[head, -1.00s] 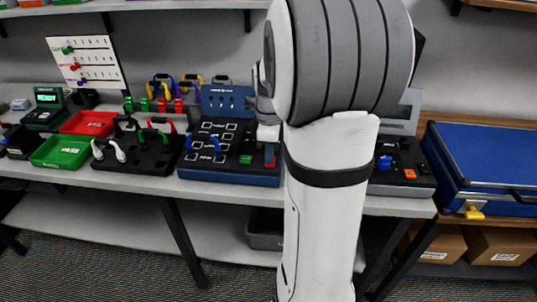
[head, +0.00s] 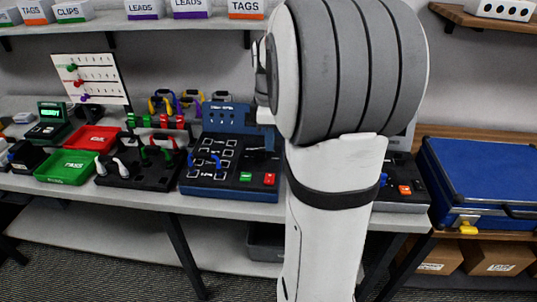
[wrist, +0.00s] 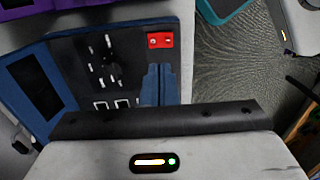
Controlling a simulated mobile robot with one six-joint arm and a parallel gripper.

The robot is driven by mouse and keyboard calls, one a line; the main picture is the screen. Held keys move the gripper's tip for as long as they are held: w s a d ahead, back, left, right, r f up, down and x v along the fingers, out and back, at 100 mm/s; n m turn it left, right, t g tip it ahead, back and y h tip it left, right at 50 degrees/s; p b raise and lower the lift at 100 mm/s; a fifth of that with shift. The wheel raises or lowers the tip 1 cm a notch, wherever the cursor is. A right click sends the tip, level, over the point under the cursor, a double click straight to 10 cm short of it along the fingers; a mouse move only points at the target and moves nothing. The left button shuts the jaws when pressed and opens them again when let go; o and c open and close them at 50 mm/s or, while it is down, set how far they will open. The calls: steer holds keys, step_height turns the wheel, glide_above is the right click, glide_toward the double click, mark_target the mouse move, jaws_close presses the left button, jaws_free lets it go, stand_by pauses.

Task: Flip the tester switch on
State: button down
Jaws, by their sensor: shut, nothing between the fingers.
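The tester (head: 230,190) is a dark blue console with an upright back panel, standing on the bench in the head view. Its black sloped face has white outlines, a green block (head: 246,177) and a red switch block (head: 270,179). A blue cable lies on the left of the face. In the wrist view the tester (wrist: 50,95) is turned, and the red switch block (wrist: 160,40) shows uncovered. My gripper (wrist: 160,68) is shut and empty, its fingertips just short of the red block in that picture. I cannot tell its height. My arm hides the fingers in the head view.
Left of the tester are a black cable rack (head: 140,175), a green tray (head: 66,167) and a red tray (head: 93,139). Right of my arm are another dark device (head: 400,190) and a blue case (head: 480,175). A shelf with labelled boxes hangs above.

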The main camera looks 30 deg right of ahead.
steer(key=shift+w+r, duration=0.15)
steer(key=shift+r, duration=1.95)
steer(key=s+a+f+m+t, duration=0.1)
steer(key=s+a+f+m, duration=0.2)
steer(key=s+a+m, duration=0.2)
steer(key=s+a+f+m+t, duration=0.2)
steer(key=s+a+f+m, duration=0.2)
steer(key=s+a, duration=0.5)
steer(key=shift+a+m, duration=0.8)
steer(key=shift+a, duration=0.35)
steer(key=shift+f, duration=0.1)
